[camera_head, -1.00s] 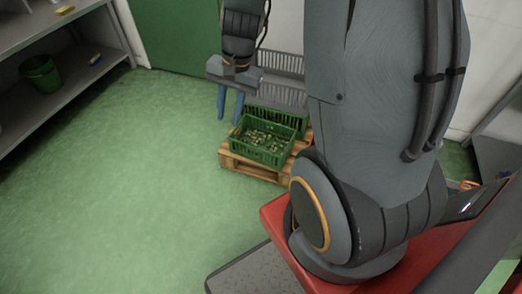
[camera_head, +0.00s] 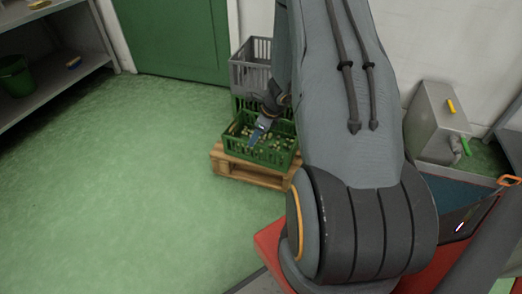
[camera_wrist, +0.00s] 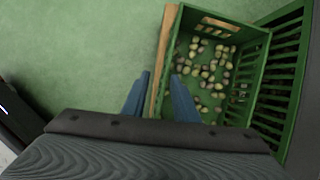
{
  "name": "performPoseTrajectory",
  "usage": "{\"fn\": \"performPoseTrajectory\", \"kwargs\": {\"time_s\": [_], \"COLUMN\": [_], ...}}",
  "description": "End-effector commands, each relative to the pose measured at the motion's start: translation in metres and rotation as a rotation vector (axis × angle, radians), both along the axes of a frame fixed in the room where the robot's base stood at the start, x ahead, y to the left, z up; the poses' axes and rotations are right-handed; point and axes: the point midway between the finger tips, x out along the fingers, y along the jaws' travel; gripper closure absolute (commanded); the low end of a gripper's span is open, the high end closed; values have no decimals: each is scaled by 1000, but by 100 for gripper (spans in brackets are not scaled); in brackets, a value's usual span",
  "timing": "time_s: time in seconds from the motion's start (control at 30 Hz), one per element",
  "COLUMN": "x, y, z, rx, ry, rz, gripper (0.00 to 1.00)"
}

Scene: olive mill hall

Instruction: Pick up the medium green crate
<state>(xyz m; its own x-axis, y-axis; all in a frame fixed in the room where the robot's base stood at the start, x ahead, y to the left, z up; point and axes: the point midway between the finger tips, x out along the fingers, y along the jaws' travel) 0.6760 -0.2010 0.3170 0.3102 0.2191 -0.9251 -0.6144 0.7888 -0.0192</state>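A green slatted crate (camera_head: 284,158) holding many olives sits on a wooden pallet (camera_head: 232,170) in the head view. In the wrist view this crate (camera_wrist: 250,92) lies ahead and to the right, seen from above. A second green crate (camera_head: 239,103), partly hidden, stands behind it with a grey crate on top; it also shows at the right of the wrist view (camera_wrist: 285,75). My gripper (camera_wrist: 160,84) is open, its two blue fingers apart. In the picture the right finger overlaps the crate's left wall and the left finger is over the floor. I cannot tell whether they touch.
The grey crate (camera_head: 251,68) is stacked near the green door (camera_head: 175,40). A metal machine (camera_head: 435,125) stands by the right wall. Shelves with a green bucket (camera_head: 16,76) are at left. The green floor between is clear.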

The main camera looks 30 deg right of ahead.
Motion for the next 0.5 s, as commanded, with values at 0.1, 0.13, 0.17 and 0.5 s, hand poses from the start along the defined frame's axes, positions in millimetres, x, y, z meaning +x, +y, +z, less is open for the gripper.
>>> {"fn": "performPoseTrajectory", "kwargs": {"time_s": [0.1,0.13,0.17,0.5], "x": [3,4,4,13], "y": [-10,-11,-11,-6], "z": [-21,-24,-27,-53], "rx": [14,16,17,19], "ry": [7,8,9,9], "rz": [-66,-75,-81,-87], "gripper": [73,73,73,73]}}
